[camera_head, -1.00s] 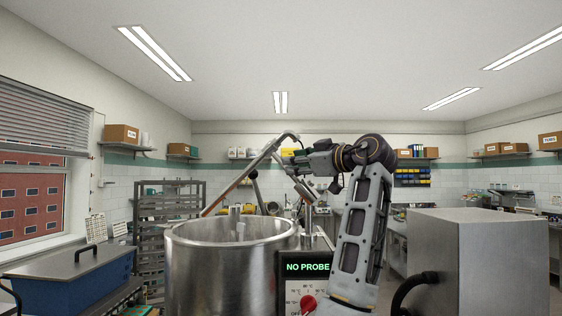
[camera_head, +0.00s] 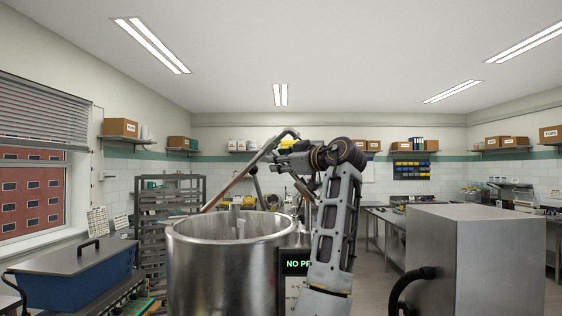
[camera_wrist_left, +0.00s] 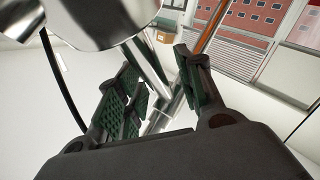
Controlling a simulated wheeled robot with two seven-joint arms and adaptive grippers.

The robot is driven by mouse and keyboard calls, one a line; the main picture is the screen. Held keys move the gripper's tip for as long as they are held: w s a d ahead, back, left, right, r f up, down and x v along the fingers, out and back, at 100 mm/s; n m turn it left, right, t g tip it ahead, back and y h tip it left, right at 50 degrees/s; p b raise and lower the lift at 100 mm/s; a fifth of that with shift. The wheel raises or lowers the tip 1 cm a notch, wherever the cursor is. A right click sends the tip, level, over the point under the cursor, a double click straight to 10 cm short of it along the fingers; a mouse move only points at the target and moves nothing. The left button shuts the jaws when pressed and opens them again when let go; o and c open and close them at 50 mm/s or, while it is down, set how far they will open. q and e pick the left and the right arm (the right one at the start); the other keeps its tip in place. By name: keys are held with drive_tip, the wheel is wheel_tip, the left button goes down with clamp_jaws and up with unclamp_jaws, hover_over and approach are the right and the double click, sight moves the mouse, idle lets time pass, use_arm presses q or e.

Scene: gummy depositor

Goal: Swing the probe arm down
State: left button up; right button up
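The probe arm is a bent metal tube (camera_head: 264,152) with a copper-coloured length (camera_head: 233,182) that slopes down left above the steel kettle (camera_head: 220,277). It is raised over the kettle's open top. My left gripper (camera_head: 282,157) is close to the upper part of the probe arm, from the right. In the left wrist view, its green-padded fingers (camera_wrist_left: 160,75) are apart, and metal tubing shows between or beyond them. I cannot tell whether they touch it. The copper-coloured length (camera_wrist_left: 210,25) is beyond the right finger. My right gripper is not visible.
The control box display (camera_head: 296,264) shows "NO PR", the rest hidden behind my arm. A blue lidded bin (camera_head: 75,282) stands at left and a steel cabinet (camera_head: 480,265) at right. A rack (camera_head: 160,215) stands behind the kettle.

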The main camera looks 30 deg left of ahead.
use_arm(q)
clamp_jaws()
idle(0.5)
